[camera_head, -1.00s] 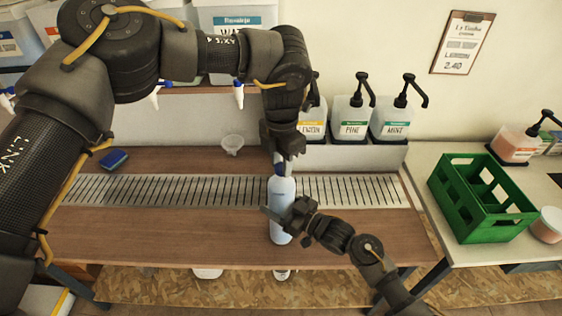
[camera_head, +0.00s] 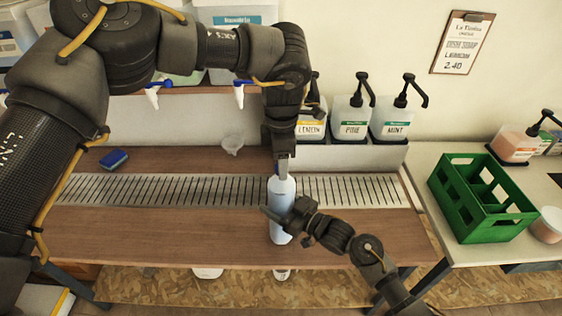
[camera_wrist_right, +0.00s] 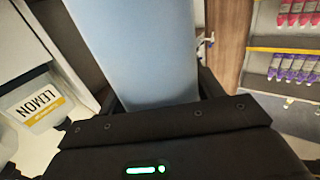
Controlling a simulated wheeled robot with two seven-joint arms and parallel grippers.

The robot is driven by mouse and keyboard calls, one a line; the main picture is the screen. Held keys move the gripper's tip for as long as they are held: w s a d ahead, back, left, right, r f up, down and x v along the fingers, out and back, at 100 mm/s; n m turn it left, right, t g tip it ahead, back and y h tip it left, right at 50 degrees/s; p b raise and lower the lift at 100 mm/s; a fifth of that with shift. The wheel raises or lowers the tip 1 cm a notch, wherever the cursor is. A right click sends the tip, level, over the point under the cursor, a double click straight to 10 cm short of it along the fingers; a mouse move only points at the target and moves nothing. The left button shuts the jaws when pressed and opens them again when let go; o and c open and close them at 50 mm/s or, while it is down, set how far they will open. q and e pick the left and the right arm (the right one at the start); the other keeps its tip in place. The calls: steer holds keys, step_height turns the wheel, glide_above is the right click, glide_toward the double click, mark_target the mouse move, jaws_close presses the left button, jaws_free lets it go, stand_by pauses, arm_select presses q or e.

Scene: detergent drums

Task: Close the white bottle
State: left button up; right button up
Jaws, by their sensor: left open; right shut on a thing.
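The pale blue-white bottle (camera_head: 283,222) stands upright on the wooden counter, in front of the metal drain grate. It also fills the upper middle of the right wrist view (camera_wrist_right: 140,50). My right gripper (camera_head: 288,217) comes in from the right and is shut around the bottle's body. My left gripper (camera_head: 281,168) points straight down over the bottle's top, with its jaws open and seen edge-on at the neck. The jaws hide the bottle's mouth, and I cannot make out a cap there.
Pump containers labelled lemon (camera_head: 311,127), pine (camera_head: 350,122) and mint (camera_head: 392,122) stand behind the grate. A small white funnel-like piece (camera_head: 233,146) and a blue sponge (camera_head: 114,159) lie at the back left. A green crate (camera_head: 481,199) is on the right counter.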

arm_select(q)
steer(key=shift+r, duration=1.95)
steer(key=shift+c, duration=0.2)
steer(key=shift+w+r, duration=0.25)
steer(key=shift+r, duration=0.45)
steer(key=n, duration=0.3)
steer(key=r+n, duration=0.1)
steer(key=n, duration=0.1)
steer(key=shift+r+n, duration=0.15)
steer(key=shift+n, duration=0.25)
steer(key=n, duration=0.4)
steer(key=shift+r+n, duration=0.25)
steer(key=shift+n, duration=0.15)
steer(key=n, duration=0.4)
steer(key=shift+s+r+n, duration=0.1)
steer(key=shift+s+n, duration=0.05)
steer(key=shift+n, duration=0.15)
steer(key=n, duration=0.6)
steer(key=shift+s, duration=0.1)
